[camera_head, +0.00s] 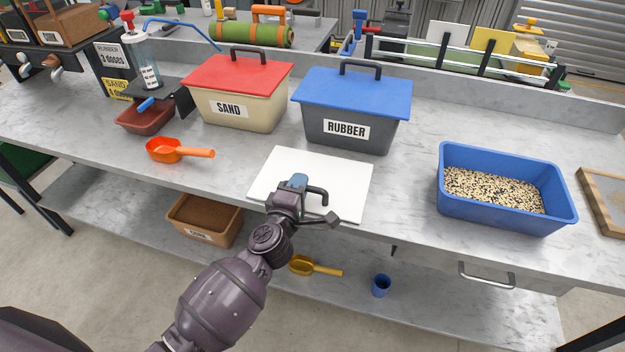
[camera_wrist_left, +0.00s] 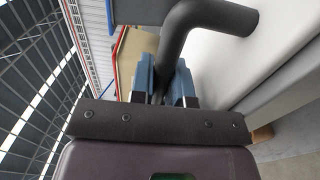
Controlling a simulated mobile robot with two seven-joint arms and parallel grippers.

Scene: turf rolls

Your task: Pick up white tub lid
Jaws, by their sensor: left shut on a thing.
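The white tub lid (camera_head: 345,184) lies flat on the grey counter near its front edge, in front of the rubber tub. It has a dark handle (camera_head: 318,194) on top. My left gripper (camera_head: 299,181) is at the handle, its blue fingers shut on it. In the left wrist view the blue fingertips (camera_wrist_left: 163,80) close around one leg of the dark curved handle (camera_wrist_left: 205,18), with the white lid surface (camera_wrist_left: 240,55) to the right. I cannot tell whether the lid touches the counter. My right gripper is not in view.
Behind the lid stand the sand tub (camera_head: 238,108) with a red lid and the rubber tub (camera_head: 340,132) with a blue lid. An orange scoop (camera_head: 165,151) lies left. A blue bin of granules (camera_head: 450,207) stands right. Counter between lid and bin is clear.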

